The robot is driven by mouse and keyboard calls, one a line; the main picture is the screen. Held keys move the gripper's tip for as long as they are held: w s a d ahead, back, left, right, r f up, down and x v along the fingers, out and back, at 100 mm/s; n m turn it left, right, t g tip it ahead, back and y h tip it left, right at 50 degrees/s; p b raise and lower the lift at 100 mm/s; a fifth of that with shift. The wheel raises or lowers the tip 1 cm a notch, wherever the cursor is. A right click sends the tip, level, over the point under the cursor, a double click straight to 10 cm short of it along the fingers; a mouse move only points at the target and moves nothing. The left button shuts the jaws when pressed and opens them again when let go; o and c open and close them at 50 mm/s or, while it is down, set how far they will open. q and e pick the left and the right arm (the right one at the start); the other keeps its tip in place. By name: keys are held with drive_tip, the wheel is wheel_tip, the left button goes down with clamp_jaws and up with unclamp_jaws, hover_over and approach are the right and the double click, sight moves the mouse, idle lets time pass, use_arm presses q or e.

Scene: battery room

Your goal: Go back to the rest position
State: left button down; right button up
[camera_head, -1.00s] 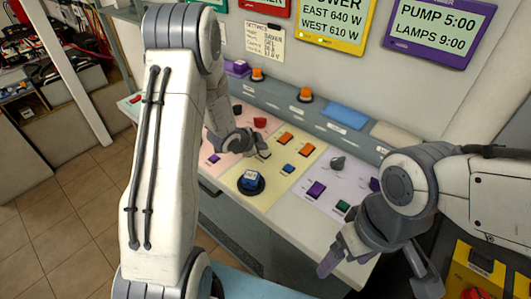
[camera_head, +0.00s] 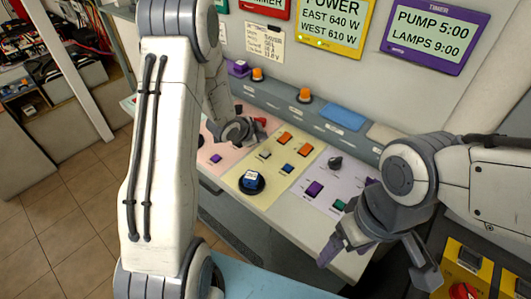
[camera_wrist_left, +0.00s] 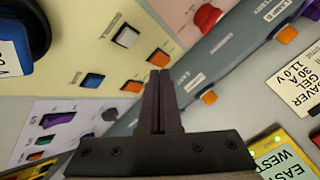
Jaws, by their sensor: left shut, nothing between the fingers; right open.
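My left gripper (camera_head: 245,130) hangs over the pink part of the sloped control panel (camera_head: 262,196), in front of a red knob (camera_head: 261,121). In the left wrist view its two fingers (camera_wrist_left: 160,80) are pressed together with nothing between them. The fingers appear above the panel, near an orange button (camera_wrist_left: 158,57). My right gripper (camera_head: 378,262) is open and empty at the panel's front right edge, its fingers spread apart and pointing down. My left arm hides part of the panel's left side.
A blue-topped button (camera_head: 250,180) sits on the yellow section, with orange buttons (camera_head: 304,149) behind it. Purple (camera_head: 314,188) and green (camera_head: 340,204) buttons are on the right section. Yellow (camera_head: 333,22) and purple-framed (camera_head: 433,32) displays hang above. Tiled floor (camera_head: 80,190) lies left.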

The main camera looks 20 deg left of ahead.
idle(0.3)
use_arm(q)
drive_tip(key=shift+d+r, duration=0.25)
drive_tip(key=shift+d, duration=0.1)
drive_tip(key=s+d+r+n+g+y, duration=0.1)
drive_tip(key=s+d+r+n+g, duration=0.15)
drive_tip(key=s+d+r, duration=0.7)
drive_tip(key=s+d+r+g, duration=0.1)
drive_tip(key=s+d+g, duration=0.1)
drive_tip(key=s, duration=0.6)
drive_tip(key=s+d+r+n+g, duration=0.1)
drive_tip(key=s+d+g, duration=0.1)
drive_tip(key=s, duration=0.7)
drive_tip(key=s+d+r+n+g, duration=0.1)
drive_tip(key=s+d, duration=0.3)
drive_tip(key=s, duration=0.5)
drive_tip(key=shift+d+r+g, duration=0.2)
drive_tip(key=shift+r+g, duration=0.2)
drive_tip(key=shift+g, duration=0.35)
